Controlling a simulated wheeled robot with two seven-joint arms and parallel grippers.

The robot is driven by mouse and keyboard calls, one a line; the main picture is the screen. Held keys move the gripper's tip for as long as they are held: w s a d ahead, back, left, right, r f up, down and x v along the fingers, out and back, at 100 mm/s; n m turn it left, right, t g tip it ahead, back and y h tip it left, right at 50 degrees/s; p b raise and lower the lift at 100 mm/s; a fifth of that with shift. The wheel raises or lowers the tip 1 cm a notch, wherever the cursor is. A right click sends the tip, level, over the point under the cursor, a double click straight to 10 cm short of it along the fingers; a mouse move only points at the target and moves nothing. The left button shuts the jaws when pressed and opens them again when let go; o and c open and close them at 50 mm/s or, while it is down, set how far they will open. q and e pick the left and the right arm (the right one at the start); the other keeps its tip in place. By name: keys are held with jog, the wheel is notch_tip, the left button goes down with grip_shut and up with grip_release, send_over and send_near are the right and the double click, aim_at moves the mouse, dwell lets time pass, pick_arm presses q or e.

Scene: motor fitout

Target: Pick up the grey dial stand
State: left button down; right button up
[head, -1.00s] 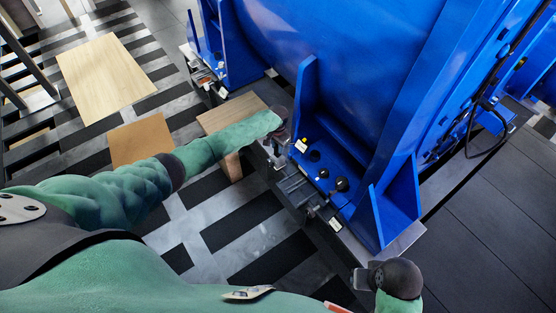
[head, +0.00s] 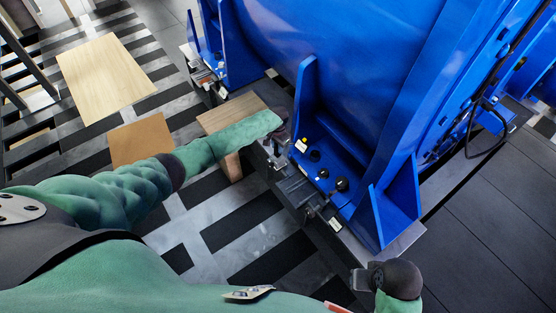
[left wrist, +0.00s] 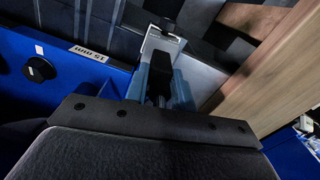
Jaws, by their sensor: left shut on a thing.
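My left gripper (head: 278,150) is at the near edge of the blue motor's foot, beside the wooden block. In the left wrist view my left gripper (left wrist: 160,92) is shut on a small grey and black piece, which appears to be the grey dial stand (left wrist: 162,44). Its pale grey top with a dark knob shows beyond the fingers; its lower part is hidden between them. In the head view the hand and the dark rail around it hide most of it. My right gripper (head: 361,279) is low on the right, apart from the motor; its opening is unclear.
The large blue motor (head: 350,70) fills the upper right. A wooden block (head: 228,112) stands close left.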

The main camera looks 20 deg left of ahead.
pick_arm(q)
jog(key=shift+w+a+r, duration=0.1)
jog(key=shift+w+r, duration=0.1)
dwell(0.3)
